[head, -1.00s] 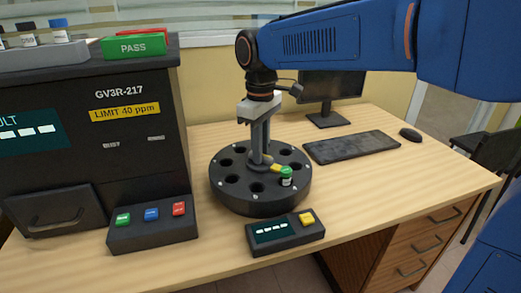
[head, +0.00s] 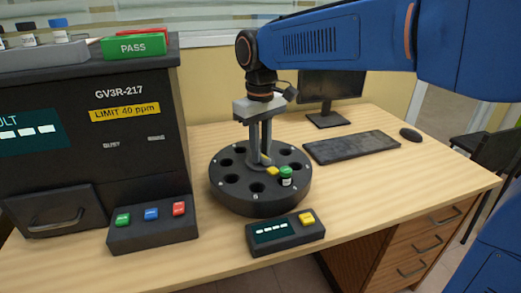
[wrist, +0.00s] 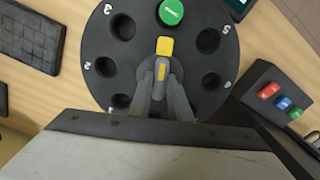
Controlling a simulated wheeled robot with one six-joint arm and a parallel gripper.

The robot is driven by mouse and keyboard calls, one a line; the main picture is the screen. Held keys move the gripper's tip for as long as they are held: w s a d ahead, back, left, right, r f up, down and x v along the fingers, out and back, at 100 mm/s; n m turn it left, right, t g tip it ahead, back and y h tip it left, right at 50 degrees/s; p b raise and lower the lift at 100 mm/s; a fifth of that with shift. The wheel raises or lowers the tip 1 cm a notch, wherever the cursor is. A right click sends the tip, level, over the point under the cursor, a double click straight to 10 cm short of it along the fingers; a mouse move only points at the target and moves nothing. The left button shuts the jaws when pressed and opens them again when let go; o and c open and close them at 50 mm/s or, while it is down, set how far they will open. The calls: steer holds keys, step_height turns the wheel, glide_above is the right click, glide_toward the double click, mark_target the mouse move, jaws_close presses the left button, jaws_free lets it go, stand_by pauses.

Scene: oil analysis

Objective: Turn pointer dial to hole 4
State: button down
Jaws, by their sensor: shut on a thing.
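The round black dial (head: 235,202) stands on the desk, with numbered holes around its top. Its yellow-tipped pointer (head: 273,171) lies at the centre, aimed toward the front right. In the wrist view, the pointer tip (wrist: 165,47) points roughly at a green-capped vial (wrist: 171,12), which sits in the hole between the marks 3 and 5. That hole's own number is not visible. The vial (head: 286,177) also shows in the head view. My gripper (head: 262,160) points down over the dial's centre, shut on the pointer's handle; its fingers (wrist: 161,95) partly hide the hub.
A small console with a yellow button (head: 285,232) stands in front of the dial. The black analyser (head: 95,110) and its button box (head: 152,226) are on the left. A keyboard (head: 352,147) and monitor (head: 330,90) are at the right and back.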

steer(key=c, duration=1.6)
jaws_free()
steer(key=shift+c, duration=0.2)
steer(key=shift+r, duration=0.1)
step_height(320, 180, up, 17)
steer(key=shift+r, duration=0.15)
